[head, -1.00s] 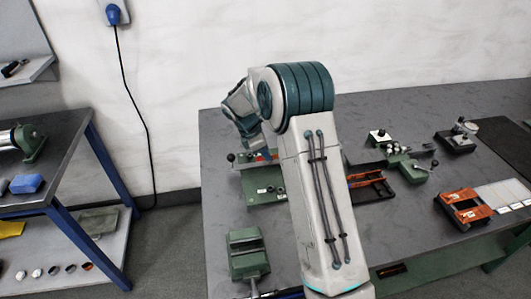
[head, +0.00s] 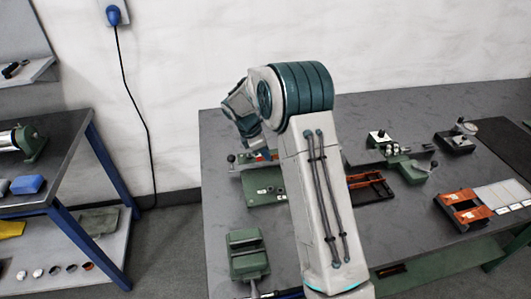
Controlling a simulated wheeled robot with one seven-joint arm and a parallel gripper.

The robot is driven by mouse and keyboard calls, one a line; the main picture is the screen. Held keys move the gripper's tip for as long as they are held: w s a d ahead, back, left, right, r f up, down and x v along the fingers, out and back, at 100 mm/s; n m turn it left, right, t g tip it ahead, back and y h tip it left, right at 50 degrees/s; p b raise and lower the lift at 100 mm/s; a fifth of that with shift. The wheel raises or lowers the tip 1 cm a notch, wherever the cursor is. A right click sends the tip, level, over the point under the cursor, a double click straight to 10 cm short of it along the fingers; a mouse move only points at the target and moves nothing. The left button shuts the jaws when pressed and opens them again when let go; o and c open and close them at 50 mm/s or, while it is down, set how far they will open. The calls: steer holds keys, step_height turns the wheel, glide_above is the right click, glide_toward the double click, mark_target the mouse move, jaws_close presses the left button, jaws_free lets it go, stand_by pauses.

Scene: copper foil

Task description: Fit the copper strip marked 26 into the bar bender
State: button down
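My arm rises in front of the bench and bends over, with its wrist above a green-based fixture (head: 264,187) at the left of the bench. My gripper (head: 262,152) is mostly hidden behind the wrist and upper arm; its fingers cannot be made out. A small red patch shows just below it. A second green and metal device with a lever (head: 413,170) stands right of the arm. I cannot tell which of these is the bar bender. No copper strip marked 26 can be made out, and no marking is legible.
A green vice (head: 247,254) sits at the bench's front left. Orange-red holders (head: 465,207) and a dark orange tray (head: 369,187) lie on the right part. A black-based device (head: 456,139) stands farther back. A side table (head: 62,150) is at left.

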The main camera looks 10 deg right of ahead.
steer(key=shift+f, duration=0.3)
steer(key=shift+r+p, duration=0.3)
steer(key=shift+p, duration=0.1)
stand_by(2.0)
stand_by(0.4)
steer(key=c, duration=2)
jaws_free()
steer(key=shift+r, duration=0.15)
steer(key=shift+r+p, duration=1.25)
steer(key=shift+r, duration=0.15)
